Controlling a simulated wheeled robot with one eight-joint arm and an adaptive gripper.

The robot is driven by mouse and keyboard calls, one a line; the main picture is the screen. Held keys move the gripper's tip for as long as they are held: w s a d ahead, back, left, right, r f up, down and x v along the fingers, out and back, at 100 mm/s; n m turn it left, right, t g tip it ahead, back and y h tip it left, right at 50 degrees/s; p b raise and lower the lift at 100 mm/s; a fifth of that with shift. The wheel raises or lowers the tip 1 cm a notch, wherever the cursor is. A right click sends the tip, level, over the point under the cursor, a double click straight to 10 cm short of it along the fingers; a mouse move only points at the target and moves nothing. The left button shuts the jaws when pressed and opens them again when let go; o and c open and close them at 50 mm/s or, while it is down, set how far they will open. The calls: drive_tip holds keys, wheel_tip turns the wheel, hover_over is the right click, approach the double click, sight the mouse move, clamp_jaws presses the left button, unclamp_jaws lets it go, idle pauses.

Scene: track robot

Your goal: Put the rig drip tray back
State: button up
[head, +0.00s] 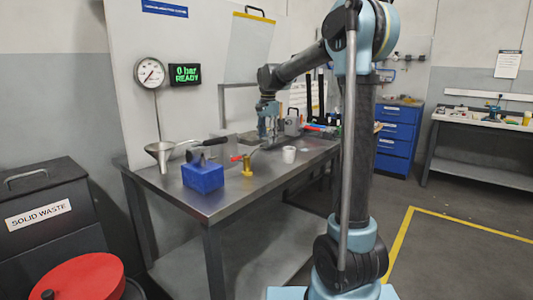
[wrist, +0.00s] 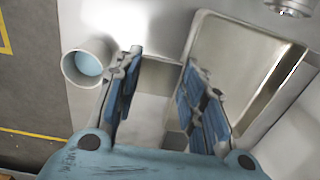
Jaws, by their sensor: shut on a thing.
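The drip tray (wrist: 235,60) is a shallow, shiny steel tray with a raised rim, right of and behind my right finger in the wrist view. My gripper (wrist: 165,100) has its blue-padded fingers either side of a pale grey block that adjoins the tray's near side, seemingly its grip. The fingers are shut on it. In the head view my gripper (head: 268,138) points down low over the back of the steel bench. The tray is mostly hidden there. I cannot tell whether it touches the bench.
A white cup (head: 289,154) stands close to my gripper; it also shows in the wrist view (wrist: 88,62). The steel bench (head: 255,185) also holds a blue box (head: 203,177), a yellow-brass fitting (head: 247,168) and a funnel (head: 160,152).

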sight(267, 158)
drive_tip(key=shift+f, duration=3.3)
drive_tip(key=o, duration=1.3)
